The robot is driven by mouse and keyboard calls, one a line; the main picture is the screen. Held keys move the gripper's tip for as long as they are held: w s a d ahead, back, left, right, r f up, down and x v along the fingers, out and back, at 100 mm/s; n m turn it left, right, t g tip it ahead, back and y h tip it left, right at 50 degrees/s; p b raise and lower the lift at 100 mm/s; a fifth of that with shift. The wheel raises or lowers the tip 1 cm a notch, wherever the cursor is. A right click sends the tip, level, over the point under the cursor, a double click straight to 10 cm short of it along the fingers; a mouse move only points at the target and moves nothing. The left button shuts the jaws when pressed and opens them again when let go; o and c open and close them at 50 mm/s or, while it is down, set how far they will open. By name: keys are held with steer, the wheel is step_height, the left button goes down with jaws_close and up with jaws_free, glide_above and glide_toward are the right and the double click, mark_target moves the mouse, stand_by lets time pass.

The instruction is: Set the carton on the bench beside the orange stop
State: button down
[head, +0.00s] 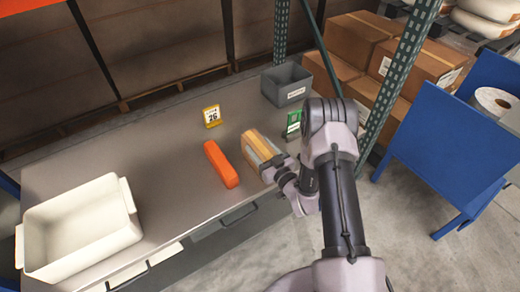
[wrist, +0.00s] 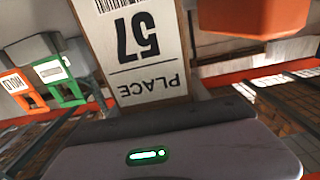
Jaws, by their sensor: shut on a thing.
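The carton (head: 257,146), brown with a pale tape-like band, is at the bench's front right, just right of the orange stop (head: 221,164) with a narrow gap between them. My gripper (head: 272,166) is shut on the carton from the front right; my wrist hides part of it. In the wrist view the carton's white label (wrist: 143,50) reads "PLACE 57" upside down, and the orange stop (wrist: 258,16) shows at the upper right, apart from the carton. Whether the carton's underside touches the bench (head: 165,150) I cannot tell.
A yellow "26" card (head: 212,116) stands behind the stop. A grey bin (head: 286,86) and a green sign holder (head: 293,124) are at the back right, near a green rack post (head: 398,75). A white tote (head: 80,232) is at the left; bare bench lies between it and the stop.

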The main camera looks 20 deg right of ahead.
steer(key=shift+f, duration=0.1)
steer(key=c, duration=0.5)
jaws_free()
steer(key=shift+s+r, duration=0.1)
steer(key=shift+r, duration=0.2)
steer(key=p+v, duration=0.2)
steer(key=v, duration=1)
steer(key=shift+f, duration=0.1)
